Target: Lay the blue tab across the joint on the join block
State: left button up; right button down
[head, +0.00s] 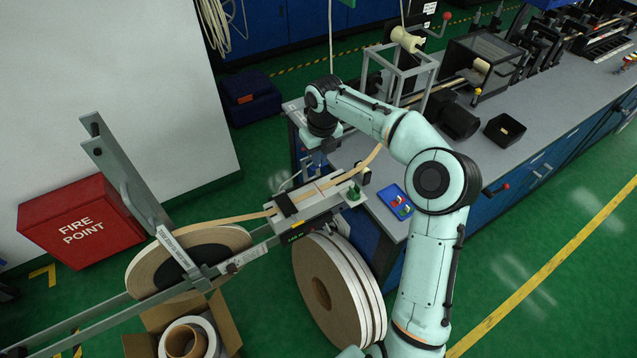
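The join block (318,199) is a pale metal block on the payoff frame, with a black clamp (286,204) across its left part and a green piece at its right end. Beige tape (235,218) runs from the reel onto the block, and another length (368,160) leaves its right side towards the bench. The joint is too small to make out. My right gripper (312,168) points down just above and behind the block; its fingers are too small and dark to tell open from shut. I cannot make out the blue tab. My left gripper is out of view.
A blue tray (395,202) with small red, white and green pieces sits on the bench corner. A tape reel (150,268) hangs at left; large spare rolls (322,284) stand below the block. An open carton (228,318) and a red fire-point box (80,222) are nearby.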

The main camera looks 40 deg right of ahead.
jog(key=b, duration=0.1)
send_over(319, 189)
jog(key=f, duration=0.5)
jog(key=shift+s+a+f, duration=0.15)
jog(key=shift+s+f, duration=0.1)
jog(key=shift+s, duration=0.15)
jog(key=shift+w+f, duration=0.2)
jog(key=shift+f, duration=0.25)
notch_tip(319, 189, down, 4)
jog(key=shift+b, duration=0.55)
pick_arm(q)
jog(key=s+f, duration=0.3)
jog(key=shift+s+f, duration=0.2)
pick_arm(e)
jog(key=shift+r, duration=0.1)
jog(key=shift+f, duration=0.2)
jog(key=c, duration=1.4)
grip_release()
jog(key=shift+o, duration=0.2)
jog(key=shift+r, duration=0.15)
